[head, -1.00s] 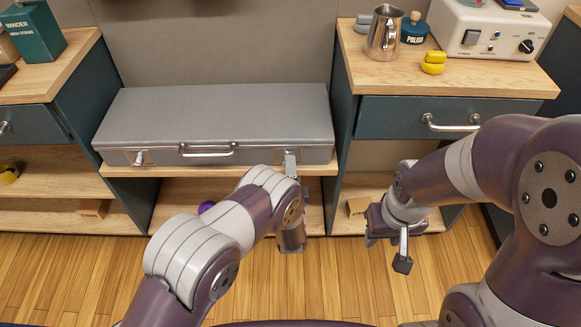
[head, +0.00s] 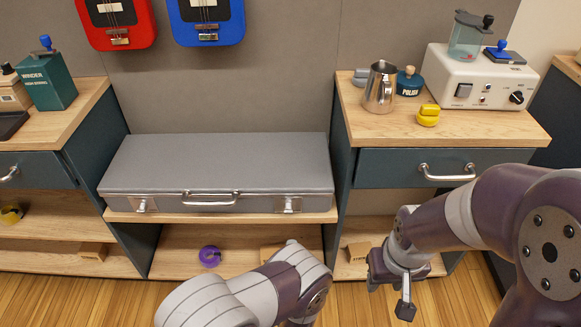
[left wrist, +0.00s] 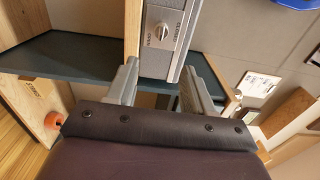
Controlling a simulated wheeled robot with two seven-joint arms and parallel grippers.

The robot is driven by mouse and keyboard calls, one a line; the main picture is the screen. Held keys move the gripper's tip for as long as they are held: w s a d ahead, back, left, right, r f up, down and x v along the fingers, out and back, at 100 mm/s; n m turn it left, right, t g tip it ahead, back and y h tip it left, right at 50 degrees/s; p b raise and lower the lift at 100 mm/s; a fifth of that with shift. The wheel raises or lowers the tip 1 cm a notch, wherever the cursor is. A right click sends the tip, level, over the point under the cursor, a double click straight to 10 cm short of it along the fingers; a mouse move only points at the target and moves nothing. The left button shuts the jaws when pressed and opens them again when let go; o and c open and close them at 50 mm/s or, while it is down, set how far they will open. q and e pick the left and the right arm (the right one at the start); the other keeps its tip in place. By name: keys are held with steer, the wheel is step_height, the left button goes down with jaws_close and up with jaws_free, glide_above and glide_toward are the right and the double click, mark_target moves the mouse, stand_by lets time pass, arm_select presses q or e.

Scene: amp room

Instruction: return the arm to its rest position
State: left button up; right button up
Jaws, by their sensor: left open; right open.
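My left arm (head: 270,290) comes in low at the bottom of the head view, below the shelves, and its gripper is out of sight there. In the left wrist view my left gripper (left wrist: 160,88) is open, with nothing seen between its fingers. The case latch (left wrist: 163,32) shows beyond the fingers. My right arm comes in from the right, and my right gripper (head: 403,290) hangs open and empty in front of the right cabinet, pointing down.
A closed grey case (head: 215,165) lies on the middle shelf, with a purple roll (head: 210,256) below. The right counter holds a metal pitcher (head: 380,88), a yellow object (head: 428,115) and a white device (head: 480,80). A drawer handle (head: 447,173) juts out near my right arm.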

arm_select(q)
steer(key=s+f+n+g, duration=0.7)
steer(key=f+g, duration=0.3)
steer(key=g, duration=0.1)
steer(key=s+a+r+n+g, duration=0.45)
steer(key=a+r, duration=0.25)
steer(key=r, duration=0.4)
steer(key=s+a+r+n+g, duration=0.3)
steer(key=s+a+r+n, duration=0.25)
steer(key=a+r, duration=0.35)
steer(key=w+a+r+n+t+p, duration=0.15)
steer(key=a+r, duration=0.25)
steer(key=r, duration=0.4)
step_height(320, 180, up, 25)
steer(key=p, duration=2.5)
steer(key=shift+d+f, duration=0.15)
steer(key=shift+d, duration=0.3)
